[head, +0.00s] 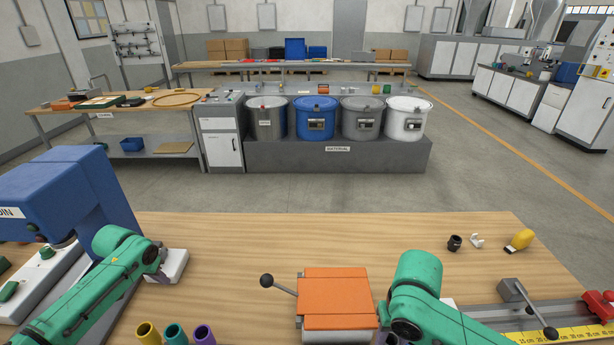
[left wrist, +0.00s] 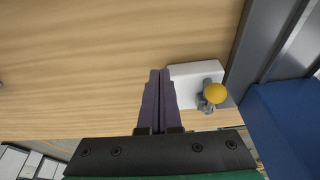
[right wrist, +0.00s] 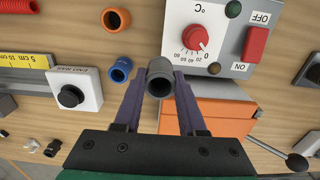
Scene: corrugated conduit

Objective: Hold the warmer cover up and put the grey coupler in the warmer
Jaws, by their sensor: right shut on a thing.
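The warmer's orange cover (head: 338,287) is down in the head view, with a black-knobbed lever (head: 267,280) out to its left. In the right wrist view the orange warmer (right wrist: 232,108) lies just behind my right gripper (right wrist: 160,78), below a panel with a red dial (right wrist: 195,38). My right gripper is shut on the grey coupler (right wrist: 160,80), a short tube with its open end facing the camera. My left gripper (left wrist: 156,72) has its fingers together and empty, beside a white block with a yellow ball (left wrist: 214,93). It is far left of the warmer.
Yellow, teal and purple tubes (head: 203,334) stand at the front edge, left of the warmer. A blue machine (head: 70,190) stands at the left. Small black, white and yellow parts (head: 520,240) lie at the right near a rail with a yellow ruler (head: 560,335). The middle of the bench is clear.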

